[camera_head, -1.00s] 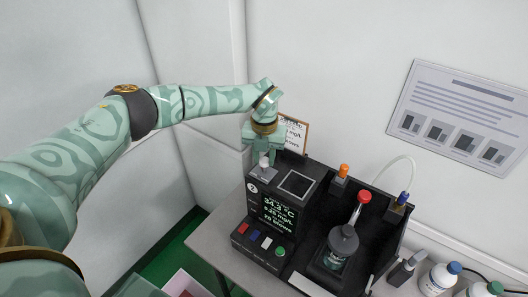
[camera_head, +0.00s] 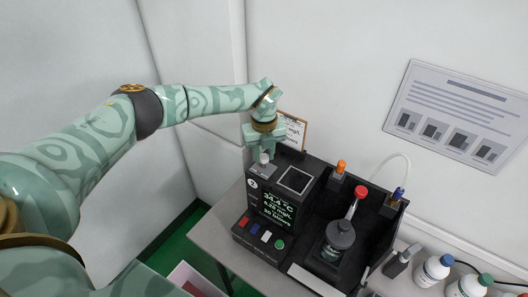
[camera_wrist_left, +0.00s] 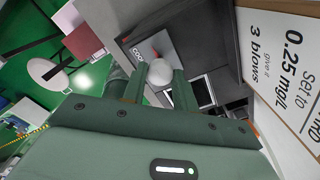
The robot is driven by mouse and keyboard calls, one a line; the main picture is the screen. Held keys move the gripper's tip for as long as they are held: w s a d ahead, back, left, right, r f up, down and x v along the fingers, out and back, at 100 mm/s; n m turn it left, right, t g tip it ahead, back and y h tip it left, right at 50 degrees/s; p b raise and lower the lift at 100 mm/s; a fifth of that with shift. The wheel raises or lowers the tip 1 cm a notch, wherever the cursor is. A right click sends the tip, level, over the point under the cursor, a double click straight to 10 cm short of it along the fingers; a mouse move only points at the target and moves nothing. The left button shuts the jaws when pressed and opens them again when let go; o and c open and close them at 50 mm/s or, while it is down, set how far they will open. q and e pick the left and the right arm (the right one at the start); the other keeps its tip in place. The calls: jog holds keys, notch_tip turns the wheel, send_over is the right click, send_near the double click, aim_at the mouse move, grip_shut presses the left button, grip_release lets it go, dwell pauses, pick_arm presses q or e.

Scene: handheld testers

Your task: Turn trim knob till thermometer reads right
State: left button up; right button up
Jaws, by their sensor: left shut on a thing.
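The black tester unit (camera_head: 290,246) stands on the bench; its screen (camera_head: 274,207) shows a temperature that looks like 34.4 °C, with smaller lines in mg/L and blows below it. The pale round trim knob (camera_head: 264,158) sits on the unit's top left corner, beside a scale marked COOL in the wrist view. My left gripper (camera_head: 263,147) points down over it and is shut on the knob (camera_wrist_left: 160,72), with one finger on each side in the wrist view. My right gripper is not in view.
A clipboard card (camera_head: 292,131) stands behind the unit, close to my left gripper; in the wrist view it reads 0.25 mg/L and 3 blows. A dark jar (camera_head: 339,236) with a red-topped stem is to the right. Bottles (camera_head: 433,270) stand at the right edge.

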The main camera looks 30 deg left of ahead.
aim_at(264, 156)
pick_arm(q)
jog(key=shift+w+r, duration=0.1)
jog(key=o, duration=1)
jog(key=shift+c, duration=0.2)
notch_tip(264, 156, up, 16)
jog(key=b, duration=0.1)
jog(key=shift+r, duration=0.15)
